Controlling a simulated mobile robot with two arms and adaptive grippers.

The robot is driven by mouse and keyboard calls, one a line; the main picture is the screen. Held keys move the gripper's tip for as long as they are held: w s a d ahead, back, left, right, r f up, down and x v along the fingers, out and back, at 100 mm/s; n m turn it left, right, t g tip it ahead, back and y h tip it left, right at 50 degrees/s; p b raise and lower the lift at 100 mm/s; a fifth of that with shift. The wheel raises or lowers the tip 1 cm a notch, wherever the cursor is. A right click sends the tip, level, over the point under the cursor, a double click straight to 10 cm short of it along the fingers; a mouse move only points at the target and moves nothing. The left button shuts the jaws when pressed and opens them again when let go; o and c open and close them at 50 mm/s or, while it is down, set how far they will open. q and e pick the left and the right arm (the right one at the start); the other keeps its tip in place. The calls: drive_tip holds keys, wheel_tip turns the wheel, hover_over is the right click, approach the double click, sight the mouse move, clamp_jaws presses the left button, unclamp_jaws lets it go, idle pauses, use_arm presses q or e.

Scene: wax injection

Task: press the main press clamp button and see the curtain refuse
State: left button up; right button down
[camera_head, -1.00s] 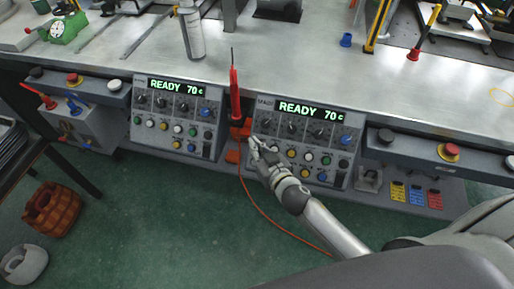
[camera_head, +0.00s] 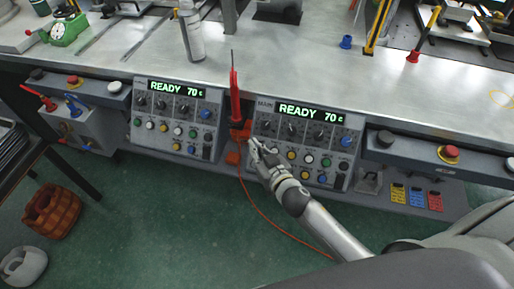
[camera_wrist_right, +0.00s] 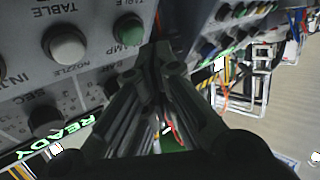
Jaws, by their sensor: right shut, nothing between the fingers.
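The main control panel (camera_head: 330,128), labelled MAIN, is the right of two panels under the bench edge. Its green display (camera_head: 308,112) reads READY 70 c. My right gripper (camera_head: 254,146) is shut and empty at the panel's left edge, by the lower button rows. In the right wrist view, the shut fingertips (camera_wrist_right: 158,50) are close beside a green button (camera_wrist_right: 128,28) with the word CLAMP next to it. I cannot tell whether they touch it. A white button (camera_wrist_right: 66,46) sits further left. My left gripper is out of view.
A red probe-like tool (camera_head: 235,100) hangs between the panels, its red cable running to the floor. A second panel (camera_head: 150,132) also reads READY 70 c. A red stop button (camera_head: 449,152) sits at right.

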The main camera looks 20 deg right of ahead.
idle(0.4)
drive_tip(key=shift+w+d+f, duration=0.2)
drive_tip(key=shift+w+f, duration=0.05)
drive_tip(key=shift+w, duration=0.05)
drive_tip(key=shift+w+d+f+b, duration=0.2)
drive_tip(key=shift+w+f+b, duration=0.05)
drive_tip(key=shift+f+b, duration=0.1)
idle(0.7)
drive_tip(key=shift+s+a+r, duration=0.1)
drive_tip(key=shift+r, duration=0.05)
drive_tip(key=shift+s+a+r+p, duration=0.3)
drive_tip(key=shift+s+r+p, duration=0.15)
drive_tip(key=shift+p, duration=0.1)
drive_tip(key=shift+s+a+r+p, duration=0.2)
drive_tip(key=shift+s+r+p, duration=0.15)
drive_tip(key=shift+r+p, duration=0.1)
drive_tip(key=shift+s+a+r+p, duration=0.45)
drive_tip(key=shift+s+r+p, duration=0.05)
drive_tip(key=shift+s+r, duration=0.15)
drive_tip(key=shift+s+a+r+p, duration=0.4)
drive_tip(key=shift+s+r+p, duration=0.1)
drive_tip(key=shift+s, duration=0.1)
